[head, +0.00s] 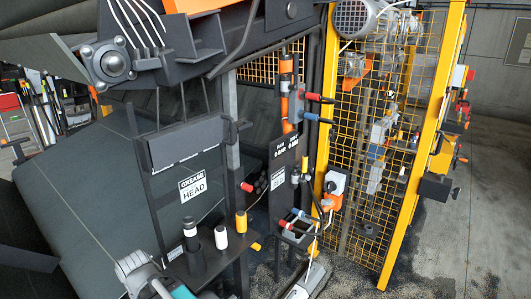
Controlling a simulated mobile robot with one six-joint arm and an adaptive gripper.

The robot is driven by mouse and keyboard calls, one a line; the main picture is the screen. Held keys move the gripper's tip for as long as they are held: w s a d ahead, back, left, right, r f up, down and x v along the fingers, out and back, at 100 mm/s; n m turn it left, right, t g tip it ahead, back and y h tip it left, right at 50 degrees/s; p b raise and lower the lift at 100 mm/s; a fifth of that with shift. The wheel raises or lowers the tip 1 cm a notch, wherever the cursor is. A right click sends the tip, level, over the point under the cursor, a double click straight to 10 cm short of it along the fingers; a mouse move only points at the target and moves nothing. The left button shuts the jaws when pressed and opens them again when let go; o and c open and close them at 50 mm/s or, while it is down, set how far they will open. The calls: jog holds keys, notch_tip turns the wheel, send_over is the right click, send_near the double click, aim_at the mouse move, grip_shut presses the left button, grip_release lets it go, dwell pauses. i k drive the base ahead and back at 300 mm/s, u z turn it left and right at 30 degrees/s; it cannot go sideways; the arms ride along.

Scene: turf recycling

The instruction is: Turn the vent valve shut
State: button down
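I cannot tell for certain which part is the vent valve. A lever with a red grip (320,98) and one with a blue grip (317,118) stick out to the right beside an upright orange and black cylinder (287,90). Below them is a dark panel with small white lettering (285,148), too small to read surely. Another red grip (247,187) sticks out left of this panel. More red-ended handles (284,223) sit on a small bracket lower down.
A yellow-framed mesh guard (350,190) stands at right. A "GREASE HEAD" sign (193,187) hangs on a dark stand, with white (221,237) and yellow (241,221) cylinders below. Dark machinery (190,45) overhangs at top. Open concrete floor (480,230) lies far right.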

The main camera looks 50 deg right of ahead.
aim_at(304, 158)
jog(key=u, duration=1.3)
jog(key=k, duration=1.35)
jog(key=z, duration=1.7)
